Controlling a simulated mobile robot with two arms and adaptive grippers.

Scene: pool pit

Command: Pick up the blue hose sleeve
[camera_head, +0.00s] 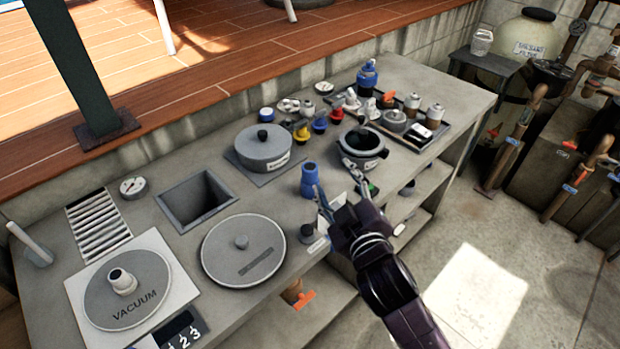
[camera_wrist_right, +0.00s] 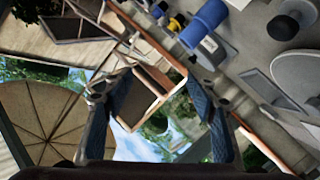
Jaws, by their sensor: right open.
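The blue hose sleeve (camera_head: 309,180) stands upright on the grey counter, just left of the middle. It also shows near the top of the right wrist view (camera_wrist_right: 204,24), outside the space between the fingers. My right gripper (camera_head: 334,177) is open and empty, with its fingers spread, beside the sleeve on its right. In the right wrist view, nothing is between the open fingers (camera_wrist_right: 160,82) except distant background. I cannot tell whether a finger touches the sleeve. My left gripper is not in view.
A lidded grey pot (camera_head: 263,148) stands behind the sleeve, and an open dark pot (camera_head: 364,149) stands to its right. A small black knob (camera_head: 307,232) is in front. A round grey lid (camera_head: 243,249) and a square opening (camera_head: 197,200) lie to the left.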

